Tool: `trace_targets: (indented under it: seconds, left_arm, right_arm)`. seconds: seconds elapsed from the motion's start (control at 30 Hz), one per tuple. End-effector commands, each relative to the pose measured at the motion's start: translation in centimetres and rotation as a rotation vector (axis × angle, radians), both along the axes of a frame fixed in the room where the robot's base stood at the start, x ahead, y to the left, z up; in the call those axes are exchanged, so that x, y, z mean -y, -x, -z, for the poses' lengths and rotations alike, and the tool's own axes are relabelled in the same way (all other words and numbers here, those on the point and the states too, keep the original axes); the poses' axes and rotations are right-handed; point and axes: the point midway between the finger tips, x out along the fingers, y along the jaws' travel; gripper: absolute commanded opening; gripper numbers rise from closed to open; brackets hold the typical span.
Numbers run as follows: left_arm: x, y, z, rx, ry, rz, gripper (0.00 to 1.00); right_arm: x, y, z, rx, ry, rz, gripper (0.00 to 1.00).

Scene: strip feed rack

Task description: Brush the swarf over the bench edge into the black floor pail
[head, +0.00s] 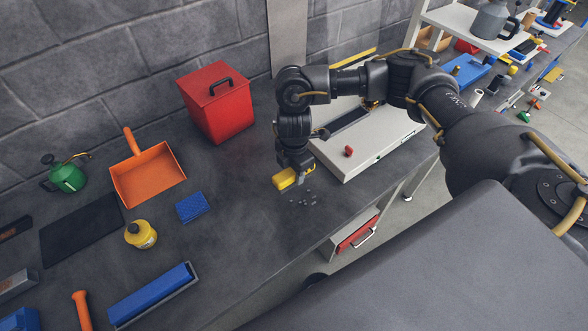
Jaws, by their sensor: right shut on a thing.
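My right gripper (294,167) is shut on a yellow brush (286,180), holding it low over the dark bench (245,225). The bristles are hard to make out, and I cannot tell whether they touch the bench. The swarf (305,199) is a loose scatter of small dark grey bits on the bench, just in front of and to the right of the brush, near the front edge. My left gripper is out of view.
A white machine (375,146) with a red knob stands right of the brush. A drawer unit (350,232) is below the bench.

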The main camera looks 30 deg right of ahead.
Motion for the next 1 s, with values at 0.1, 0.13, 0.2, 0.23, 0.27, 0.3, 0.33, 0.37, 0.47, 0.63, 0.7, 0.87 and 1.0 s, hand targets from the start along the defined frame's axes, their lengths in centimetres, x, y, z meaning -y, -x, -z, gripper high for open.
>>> trace_targets:
  seconds: [0.1,0.13,0.2,0.23,0.27,0.3,0.33,0.37,0.47,0.63,0.7,0.87,1.0]
  left_arm:
    - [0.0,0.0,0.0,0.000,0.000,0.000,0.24]
    - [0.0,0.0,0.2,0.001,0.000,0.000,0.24]
    - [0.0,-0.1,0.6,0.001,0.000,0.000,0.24]
    - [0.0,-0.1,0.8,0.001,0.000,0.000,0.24]
    - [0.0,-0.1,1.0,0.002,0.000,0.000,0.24]
    - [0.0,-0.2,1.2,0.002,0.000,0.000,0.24]
    - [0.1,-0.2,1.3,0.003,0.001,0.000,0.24]
    - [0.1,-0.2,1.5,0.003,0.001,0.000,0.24]
    - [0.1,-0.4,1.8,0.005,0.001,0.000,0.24]
    - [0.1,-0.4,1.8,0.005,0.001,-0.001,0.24]
    - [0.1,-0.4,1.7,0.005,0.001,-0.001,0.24]
    - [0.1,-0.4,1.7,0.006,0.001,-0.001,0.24]
    - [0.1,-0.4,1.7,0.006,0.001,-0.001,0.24]
  right_arm:
    - [0.0,0.0,0.5,-0.001,0.000,0.000,0.18]
    - [0.0,0.0,0.8,-0.001,0.000,0.001,0.18]
    - [0.0,0.0,1.5,0.000,0.000,0.001,0.18]
    - [0.0,0.0,1.8,0.000,0.000,0.001,0.18]
    - [0.0,0.0,2.1,0.000,0.000,0.001,0.18]
    - [0.0,0.0,2.5,0.000,0.000,0.001,0.18]
    - [0.0,0.0,2.8,0.000,0.000,0.001,0.18]
    - [0.0,0.0,3.0,0.000,0.000,0.001,0.18]
    - [0.0,0.0,3.6,0.000,0.000,0.001,0.18]
    - [0.0,0.0,3.8,0.001,0.000,0.001,0.18]
    - [0.0,0.0,3.7,0.001,0.000,0.001,0.18]
    - [0.0,0.0,3.7,0.001,0.000,0.001,0.18]
    - [0.0,0.0,3.8,0.001,0.000,0.001,0.18]
